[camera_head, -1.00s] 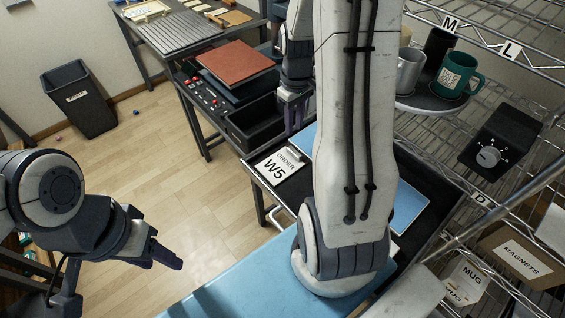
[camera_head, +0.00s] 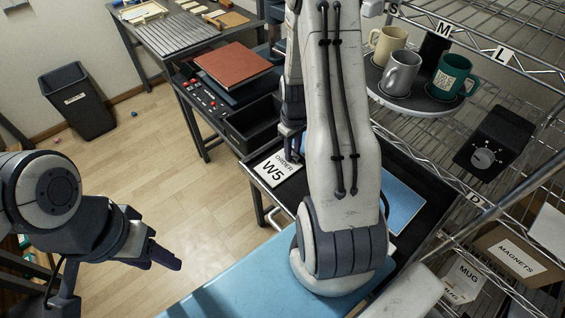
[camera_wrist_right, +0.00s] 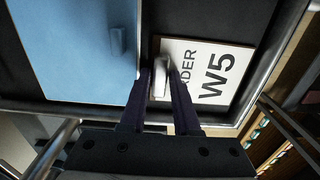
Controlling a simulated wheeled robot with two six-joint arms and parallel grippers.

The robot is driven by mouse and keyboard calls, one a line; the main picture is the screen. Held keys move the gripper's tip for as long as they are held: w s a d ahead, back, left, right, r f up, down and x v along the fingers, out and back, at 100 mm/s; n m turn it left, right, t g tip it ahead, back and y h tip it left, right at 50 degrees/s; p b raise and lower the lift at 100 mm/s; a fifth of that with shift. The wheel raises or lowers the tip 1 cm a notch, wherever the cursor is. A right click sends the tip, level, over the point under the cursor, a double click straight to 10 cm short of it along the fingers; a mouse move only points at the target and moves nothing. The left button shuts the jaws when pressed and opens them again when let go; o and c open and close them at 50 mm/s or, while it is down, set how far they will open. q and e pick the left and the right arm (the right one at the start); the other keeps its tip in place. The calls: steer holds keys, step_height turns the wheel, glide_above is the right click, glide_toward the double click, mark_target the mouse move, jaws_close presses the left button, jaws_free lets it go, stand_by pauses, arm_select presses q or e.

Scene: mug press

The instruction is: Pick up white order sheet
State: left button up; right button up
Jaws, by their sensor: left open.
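The white order sheet (camera_head: 277,170), printed "ORDER W5", lies on the black tray-like surface beside a blue sheet. It also shows in the right wrist view (camera_wrist_right: 212,75), with a pale raised tab (camera_wrist_right: 159,80) at its edge. My right gripper (camera_head: 292,152) is down at the sheet, its fingers (camera_wrist_right: 160,76) on either side of the tab. Whether they press on the tab cannot be made out. The arm hides part of the area behind it. My left gripper (camera_head: 172,262) is open and empty over the floor at the left.
The blue sheet (camera_head: 403,205) lies on the black surface (camera_head: 432,215) with its raised rim. A round shelf (camera_head: 412,103) with several mugs stands to the right, by a wire rack. Open floor (camera_head: 165,180) lies at left.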

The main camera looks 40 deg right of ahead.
jaws_close()
steer(key=shift+r, duration=0.1)
